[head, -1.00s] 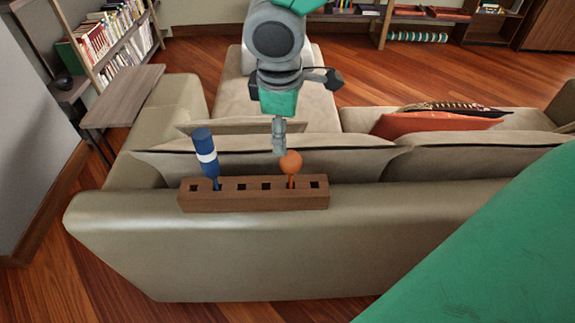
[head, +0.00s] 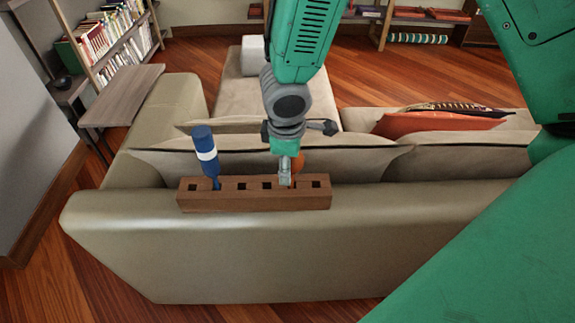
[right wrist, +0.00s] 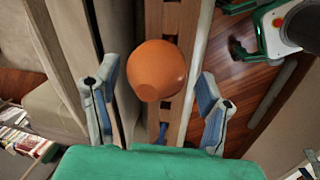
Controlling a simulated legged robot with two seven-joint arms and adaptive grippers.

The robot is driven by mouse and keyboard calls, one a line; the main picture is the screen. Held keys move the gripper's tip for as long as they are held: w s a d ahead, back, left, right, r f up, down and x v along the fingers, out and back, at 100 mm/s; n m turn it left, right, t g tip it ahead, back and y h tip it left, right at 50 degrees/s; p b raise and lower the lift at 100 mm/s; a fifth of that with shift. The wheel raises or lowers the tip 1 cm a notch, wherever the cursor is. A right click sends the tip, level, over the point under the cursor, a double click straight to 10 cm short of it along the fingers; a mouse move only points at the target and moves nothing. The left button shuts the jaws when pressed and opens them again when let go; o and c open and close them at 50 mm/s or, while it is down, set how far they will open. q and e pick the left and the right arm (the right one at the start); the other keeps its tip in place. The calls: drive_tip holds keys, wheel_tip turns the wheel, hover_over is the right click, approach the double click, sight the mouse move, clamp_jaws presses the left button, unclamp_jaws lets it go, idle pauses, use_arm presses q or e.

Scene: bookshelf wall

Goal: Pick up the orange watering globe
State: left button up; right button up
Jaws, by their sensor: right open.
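The orange watering globe (head: 298,163) stands in a slot of the wooden block (head: 255,201) on top of the sofa back. In the head view my right gripper (head: 285,175) is at the globe and hides part of it. In the right wrist view the globe (right wrist: 157,70) is a round orange ball between the two spread fingers of the right gripper (right wrist: 153,98), with a gap on each side. Its stem is hidden below the ball.
A blue bottle-like item with a white band (head: 205,157) stands tilted in the block's left part. Sofa cushions (head: 270,162) lie behind the block. A small side table (head: 122,96) and bookshelf (head: 115,40) are at the left.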

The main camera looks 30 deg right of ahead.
drive_tip(key=shift+s+d, duration=0.1)
drive_tip(key=shift+d, duration=0.25)
drive_tip(key=c, duration=0.3)
drive_tip(key=shift+d+f, duration=0.1)
drive_tip(key=shift+d, duration=0.3)
drive_tip(key=c, duration=1)
